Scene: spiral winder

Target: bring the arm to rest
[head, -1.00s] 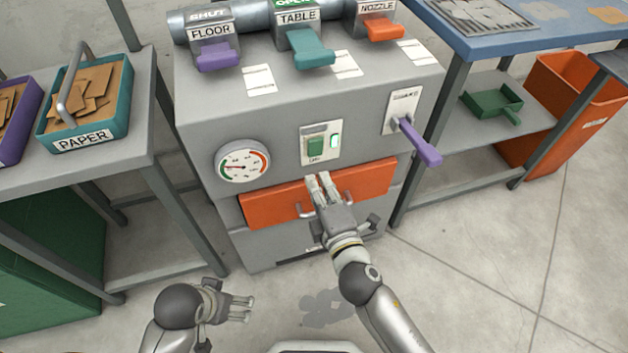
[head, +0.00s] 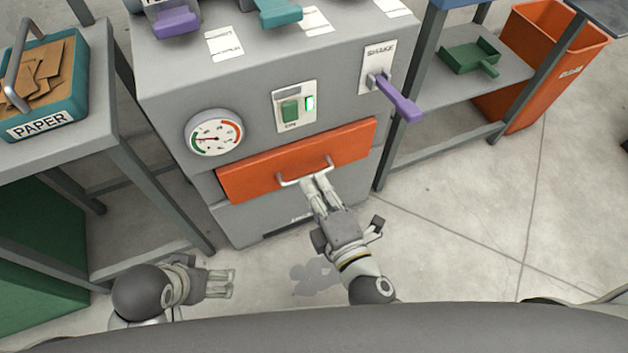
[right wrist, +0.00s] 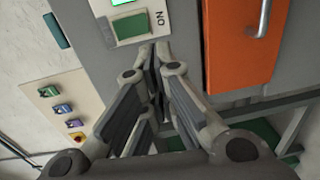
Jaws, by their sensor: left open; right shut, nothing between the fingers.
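My right gripper (head: 318,188) is shut and empty, with its fingertips just below the handle of the orange drawer in the head view. I cannot tell whether they touch it. In the right wrist view its closed fingers (right wrist: 160,60) point toward the grey machine front, below the green switch (right wrist: 131,26). My left gripper (head: 226,284) is open and empty, low at the left above the floor.
The machine carries a gauge (head: 213,133), a lit green switch (head: 291,109) and a purple lever (head: 400,102). A grey table (head: 85,140) with a paper tray (head: 80,105) stands left. A shelf with a green tray (head: 468,58) and an orange bin (head: 535,75) are right.

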